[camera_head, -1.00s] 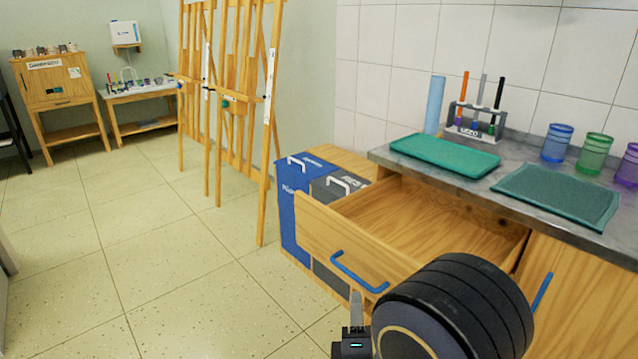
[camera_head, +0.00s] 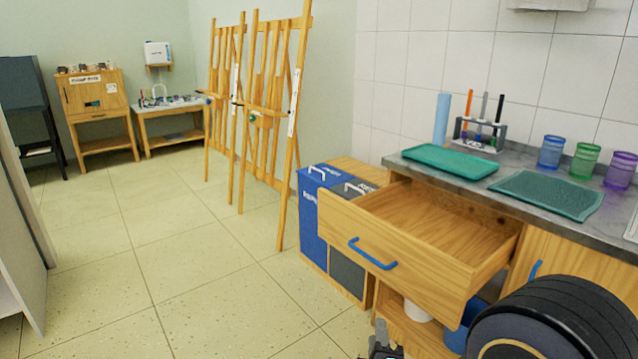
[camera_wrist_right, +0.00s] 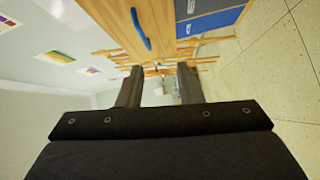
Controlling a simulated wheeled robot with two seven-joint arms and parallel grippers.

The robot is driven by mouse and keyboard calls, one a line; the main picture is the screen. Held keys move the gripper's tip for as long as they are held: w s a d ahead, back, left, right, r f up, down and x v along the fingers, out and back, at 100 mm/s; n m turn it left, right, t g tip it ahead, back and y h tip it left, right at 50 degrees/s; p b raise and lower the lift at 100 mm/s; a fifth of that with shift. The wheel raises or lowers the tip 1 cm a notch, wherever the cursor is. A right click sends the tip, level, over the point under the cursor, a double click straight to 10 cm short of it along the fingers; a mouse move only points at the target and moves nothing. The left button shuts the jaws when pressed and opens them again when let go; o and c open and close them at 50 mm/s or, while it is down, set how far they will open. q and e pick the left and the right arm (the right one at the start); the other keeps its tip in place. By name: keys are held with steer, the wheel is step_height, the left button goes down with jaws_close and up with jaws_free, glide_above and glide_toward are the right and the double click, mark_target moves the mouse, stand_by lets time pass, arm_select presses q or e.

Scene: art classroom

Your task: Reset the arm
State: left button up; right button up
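My right gripper (camera_head: 381,332) shows at the bottom edge of the head view, below and in front of the open drawer, and my dark rounded arm link fills the corner to its right. In the right wrist view the two fingers of the right gripper (camera_wrist_right: 159,75) stand apart with nothing between them. The wooden drawer (camera_head: 365,262) is pulled out and looks empty; its blue handle (camera_head: 372,254) is free of the gripper. The handle also shows in the wrist view (camera_wrist_right: 141,29), beyond the fingers. My left gripper is out of view.
Blue and grey bins (camera_head: 312,228) stand left of the drawer. Easels (camera_head: 268,120) stand behind them. The tiled floor (camera_head: 150,240) at left is clear.

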steer(key=s+d+m+g+y, duration=0.2)
steer(key=s+d+m+g, duration=0.15)
steer(key=s+m, duration=0.3)
steer(key=s+d+r+m+g+y, duration=0.1)
steer(key=s+d+m+g, duration=0.3)
steer(key=s, duration=0.4)
steer(key=s+d+m+g+y, duration=0.2)
steer(key=s+m+g, duration=0.2)
steer(key=s+m, duration=0.3)
step_height(320, 180, up, 30)
steer(key=p, duration=3)
steer(key=shift+s+n, duration=0.4)
steer(key=shift+n, duration=0.05)
steer(key=shift+d+r, duration=0.1)
